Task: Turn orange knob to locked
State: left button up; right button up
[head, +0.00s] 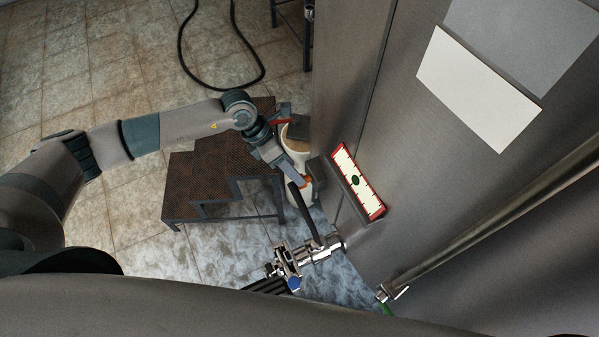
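My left gripper (293,151) reaches in from the left, above a pale bucket beside the tank. Its two fingers appear spread wide apart, with orange-red patches near their ends, and nothing shows held between them. I cannot make out an orange knob as a separate thing; the small orange patches show only at the gripper's fingers. A black lever handle (307,217) rises from a shiny steel valve (312,251) on the tank's lower front, just below the near finger. My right gripper is not in view.
The steel tank (350,70) fills the right side, with a red-edged gauge plate (356,182) and a white sheet (480,88). Brown metal steps (197,185) stand left of the bucket (297,165). A black hose (222,88) lies on open tiled floor. A pipe crosses the lower right.

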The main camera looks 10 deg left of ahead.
pick_arm(q)
jog(key=shift+p+x, duration=0.55)
jog(key=shift+x, duration=1.8)
jog(key=shift+c, duration=0.2)
jog(key=c, duration=1)
